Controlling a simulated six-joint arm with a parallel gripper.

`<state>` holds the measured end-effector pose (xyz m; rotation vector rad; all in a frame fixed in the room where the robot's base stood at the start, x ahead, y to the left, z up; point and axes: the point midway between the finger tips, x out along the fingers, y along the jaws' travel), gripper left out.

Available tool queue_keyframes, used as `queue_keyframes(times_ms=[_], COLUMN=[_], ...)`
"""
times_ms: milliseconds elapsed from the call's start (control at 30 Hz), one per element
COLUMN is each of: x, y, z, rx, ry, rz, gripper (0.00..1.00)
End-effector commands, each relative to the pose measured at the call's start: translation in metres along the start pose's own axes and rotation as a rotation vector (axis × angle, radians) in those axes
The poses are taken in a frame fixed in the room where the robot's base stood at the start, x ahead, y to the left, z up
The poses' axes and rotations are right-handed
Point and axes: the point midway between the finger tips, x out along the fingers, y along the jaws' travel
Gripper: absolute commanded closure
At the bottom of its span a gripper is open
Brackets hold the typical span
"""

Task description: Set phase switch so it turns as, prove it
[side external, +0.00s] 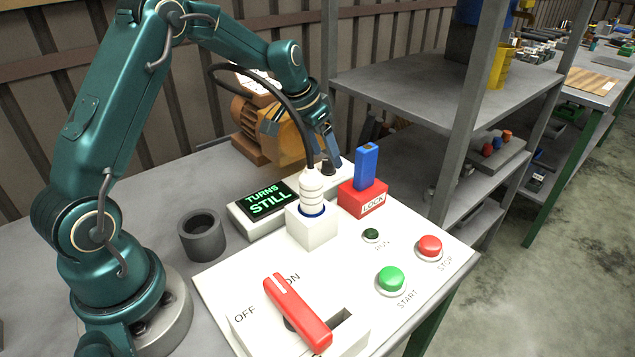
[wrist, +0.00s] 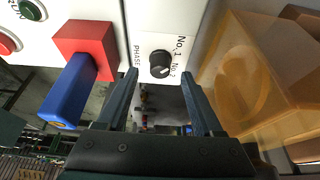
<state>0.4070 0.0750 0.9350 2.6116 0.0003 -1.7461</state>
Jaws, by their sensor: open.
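The phase switch is a round black knob (wrist: 161,64) on a white panel, beside the labels PHASE, No.1 and No.2. A pale mark on its face seems to point towards No.2, but it is small. In the side view my gripper (side external: 334,160) is just above the knob. The display (side external: 266,201) reads TURNS STILL in green.
A white plug (side external: 312,186) with a black cable stands in a white socket block. A red LOCK block (side external: 362,197) holds a blue piece (side external: 367,165). An orange motor (side external: 277,131) is behind. In front are a red lever (side external: 297,312), green START (side external: 391,279) and red STOP (side external: 429,247).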

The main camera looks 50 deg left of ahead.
Motion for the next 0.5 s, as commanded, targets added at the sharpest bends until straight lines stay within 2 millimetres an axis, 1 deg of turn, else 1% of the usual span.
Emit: queue_keyframes(times_ms=[33,100,200,467,500], x=[0.006,0.012,0.017,0.018,0.018], y=[0.001,0.000,0.000,0.000,0.000], z=[0.001,0.000,0.000,0.000,0.000], rx=[0.001,0.001,0.001,0.001,0.000], ry=[-0.003,-0.001,-0.001,0.001,0.001], rz=[0.001,0.001,0.000,-0.001,-0.001], gripper=[0.32,0.32,0.32,0.32,0.43])
